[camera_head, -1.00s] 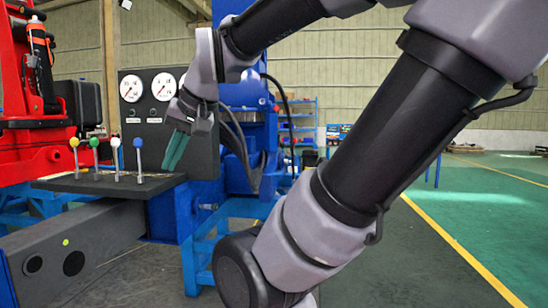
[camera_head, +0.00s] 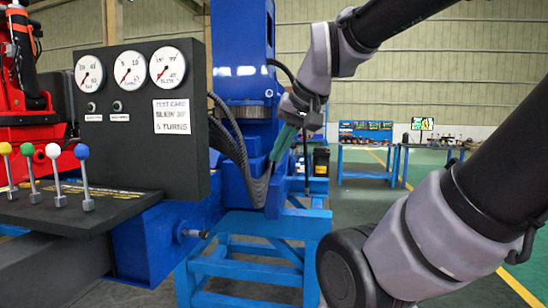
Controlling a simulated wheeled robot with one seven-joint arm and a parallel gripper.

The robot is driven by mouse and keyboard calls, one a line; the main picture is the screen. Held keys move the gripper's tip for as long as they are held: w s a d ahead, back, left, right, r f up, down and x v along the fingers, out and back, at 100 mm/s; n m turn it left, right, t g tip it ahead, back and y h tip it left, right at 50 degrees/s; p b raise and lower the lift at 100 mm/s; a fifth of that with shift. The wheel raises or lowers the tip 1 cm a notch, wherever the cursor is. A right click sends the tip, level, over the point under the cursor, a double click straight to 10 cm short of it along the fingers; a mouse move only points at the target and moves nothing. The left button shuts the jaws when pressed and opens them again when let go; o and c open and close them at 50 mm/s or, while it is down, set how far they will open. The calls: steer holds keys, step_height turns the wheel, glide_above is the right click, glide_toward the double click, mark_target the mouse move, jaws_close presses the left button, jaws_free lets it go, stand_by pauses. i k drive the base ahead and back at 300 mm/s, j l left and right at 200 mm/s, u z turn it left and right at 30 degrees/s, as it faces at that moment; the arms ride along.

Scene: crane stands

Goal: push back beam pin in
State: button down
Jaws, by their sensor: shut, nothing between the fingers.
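A short silver pin (camera_head: 194,233) sticks out from the side of the blue beam (camera_head: 150,240), low, right of the lever console. I cannot tell from here how deep it sits or whether it is the back one. My gripper (camera_head: 275,158) is shut and empty, its green fingers pointing down and slightly left. In the picture it is above and to the right of the pin, apart from it, in front of the blue crane column (camera_head: 243,50).
A black gauge panel (camera_head: 140,150) and console with several coloured levers (camera_head: 60,185) stand at left. Black hoses (camera_head: 232,140) hang beside the column. A blue stand (camera_head: 255,250) is below. Open floor (camera_head: 440,200) and workbenches (camera_head: 365,150) lie right.

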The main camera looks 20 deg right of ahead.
mark_target(204, 234)
steer(key=i+l+z, duration=0.1)
steer(key=i+l, duration=1.15)
steer(key=i+u, duration=0.1)
steer(key=u, duration=1.3)
steer(key=z, duration=1.4)
steer(key=k+u, duration=0.1)
steer(key=u, duration=1.25)
